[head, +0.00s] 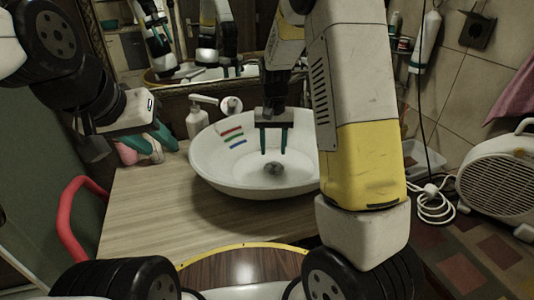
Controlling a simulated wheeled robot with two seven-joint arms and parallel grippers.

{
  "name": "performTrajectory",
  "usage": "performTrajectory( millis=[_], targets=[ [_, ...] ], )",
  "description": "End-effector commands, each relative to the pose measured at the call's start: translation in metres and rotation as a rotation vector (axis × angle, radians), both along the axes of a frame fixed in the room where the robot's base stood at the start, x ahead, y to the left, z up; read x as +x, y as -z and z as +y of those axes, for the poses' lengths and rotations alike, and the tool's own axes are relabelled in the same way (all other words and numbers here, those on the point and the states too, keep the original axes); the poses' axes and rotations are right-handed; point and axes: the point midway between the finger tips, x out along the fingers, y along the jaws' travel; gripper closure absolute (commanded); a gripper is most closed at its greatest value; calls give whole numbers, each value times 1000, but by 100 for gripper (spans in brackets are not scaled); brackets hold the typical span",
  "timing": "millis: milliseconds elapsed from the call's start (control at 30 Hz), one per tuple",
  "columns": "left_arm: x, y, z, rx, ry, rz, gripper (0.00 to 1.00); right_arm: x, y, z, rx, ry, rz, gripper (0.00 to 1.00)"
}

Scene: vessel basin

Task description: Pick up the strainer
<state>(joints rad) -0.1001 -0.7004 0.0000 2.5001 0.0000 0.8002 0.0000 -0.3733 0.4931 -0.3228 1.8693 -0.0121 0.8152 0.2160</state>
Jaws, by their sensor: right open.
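A small round grey metallic piece, which looks like the strainer (273,169), sits at the bottom of the white basin (215,172). My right gripper (273,153) points down into the basin, with its two teal fingers apart and nothing between them. Its fingertips are just above the strainer in the picture; the exact gap is hard to judge. My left gripper (164,148) is left of the basin, over the back left of the counter. Its teal fingers show against pale and pink things, and I cannot tell whether anything is between them.
The basin stands on a wooden counter (150,215) with bare room at front left. Red, green and blue strips (235,137) show on its inner wall. A soap bottle (197,122) and faucet (204,98) stand behind. A red curved bar (67,215) is at left, a white heater (500,170) at right.

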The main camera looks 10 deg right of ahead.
Motion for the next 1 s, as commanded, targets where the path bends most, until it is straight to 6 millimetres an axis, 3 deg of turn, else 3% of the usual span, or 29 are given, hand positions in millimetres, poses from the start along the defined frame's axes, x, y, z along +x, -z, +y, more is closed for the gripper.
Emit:
performTrajectory(
  millis=[333,667,900,1000],
  targets=[
    [0,0,0,0,0,0,64,5,48,-3,-1,0,2,55],
    [0,0,0,0,0,0,64,5,56,-3,0,0,-1,55],
    [0,0,0,0,0,0,64,5,56,-3,0,0,-1,100],
    [0,0,0,0,0,0,64,5,56,-3,0,0,0,100]
  ],
)
